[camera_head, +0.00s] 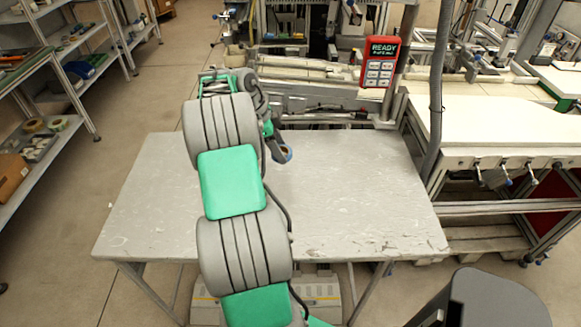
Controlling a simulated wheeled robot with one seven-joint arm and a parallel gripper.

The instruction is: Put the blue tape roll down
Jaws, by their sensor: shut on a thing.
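The roll appears over the table top, left of the table's middle. I cannot tell whether it touches the surface or hangs above it. My green and grey arm covers the left-middle part of the table.
The rest of the table top is bare. Behind it stand grey machine rails and a red panel (380,62) reading READY. A white workbench (500,125) is at the right. A shelf at the left holds tape rolls (57,124) and a cardboard box (12,175).

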